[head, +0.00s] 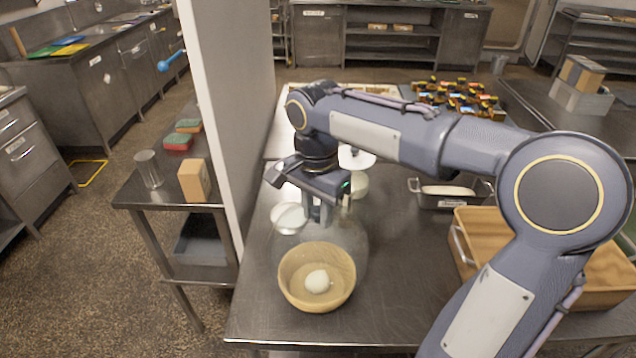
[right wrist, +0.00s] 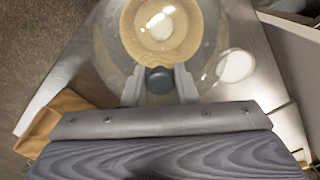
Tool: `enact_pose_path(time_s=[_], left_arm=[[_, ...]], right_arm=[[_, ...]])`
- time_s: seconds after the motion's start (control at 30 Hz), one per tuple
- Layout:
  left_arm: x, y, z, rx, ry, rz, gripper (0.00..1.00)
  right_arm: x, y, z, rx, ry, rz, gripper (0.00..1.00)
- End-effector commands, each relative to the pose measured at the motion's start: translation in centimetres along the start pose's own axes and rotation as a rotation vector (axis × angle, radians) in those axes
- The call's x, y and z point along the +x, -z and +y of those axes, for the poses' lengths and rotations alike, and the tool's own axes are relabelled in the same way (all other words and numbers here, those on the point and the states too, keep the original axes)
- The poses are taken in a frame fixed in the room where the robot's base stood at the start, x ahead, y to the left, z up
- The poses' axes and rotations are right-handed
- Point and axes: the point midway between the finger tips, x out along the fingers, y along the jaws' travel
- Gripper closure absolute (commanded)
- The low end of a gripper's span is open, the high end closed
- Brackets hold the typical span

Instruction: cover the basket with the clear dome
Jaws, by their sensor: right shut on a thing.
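The basket (head: 290,294) is a round, tan, bowl-like basket on the steel table, with a white ball-like item (head: 317,281) in it. The clear dome (head: 352,238) is see-through and faint, above and partly behind the basket in the head view. My right gripper (head: 319,213) is shut on the dome's knob. In the right wrist view the dark knob (right wrist: 160,80) sits between the fingers, and the basket (right wrist: 127,35) shows through the dome. I cannot tell whether dome and basket touch. My left gripper is not in view.
A white round dish (head: 288,218) lies behind the basket. A tan tray (head: 468,262) and a metal pan (head: 428,202) stand to the right. Several small dark-and-yellow packages (head: 455,97) are at the back. A white partition (head: 215,110) borders the table's left side.

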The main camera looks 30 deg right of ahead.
Motion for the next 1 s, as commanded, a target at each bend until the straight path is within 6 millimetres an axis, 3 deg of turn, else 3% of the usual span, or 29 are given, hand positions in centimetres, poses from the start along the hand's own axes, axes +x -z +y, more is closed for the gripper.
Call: enact_pose_path(time_s=[0.37,1.0], left_arm=[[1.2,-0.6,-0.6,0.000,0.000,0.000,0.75],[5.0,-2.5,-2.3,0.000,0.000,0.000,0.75]], right_arm=[[1.5,0.0,0.0,-0.001,0.000,0.000,1.00],[7.1,0.0,0.0,-0.001,0.000,0.000,1.00]])
